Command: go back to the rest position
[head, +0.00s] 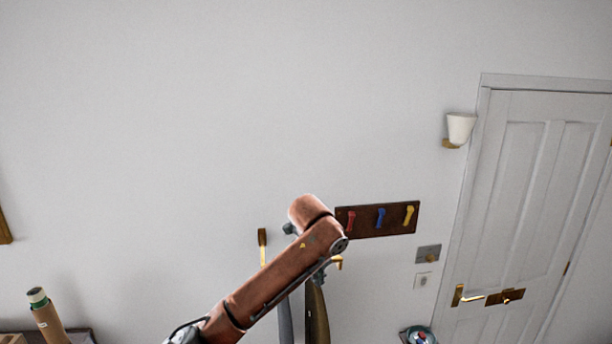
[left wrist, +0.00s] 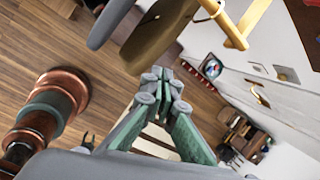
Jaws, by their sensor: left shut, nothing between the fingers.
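My left arm comes in from the lower left in the head view and bends in front of the wall. Only a small grey-green part of my left gripper (head: 289,228) shows there, beside the bend of the arm. In the left wrist view the left gripper (left wrist: 160,75) has its green-padded fingers together at the tips, with nothing between them. It is just below a hanging brown item (left wrist: 160,40); I cannot tell whether they touch. My right gripper is in neither view.
A dark board (head: 392,222) with red, blue and yellow levers is on the wall, right of the arm. A grey item (head: 285,322) hangs below the arm. A white door (head: 520,200) is at the right. A tube (head: 47,318) stands lower left.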

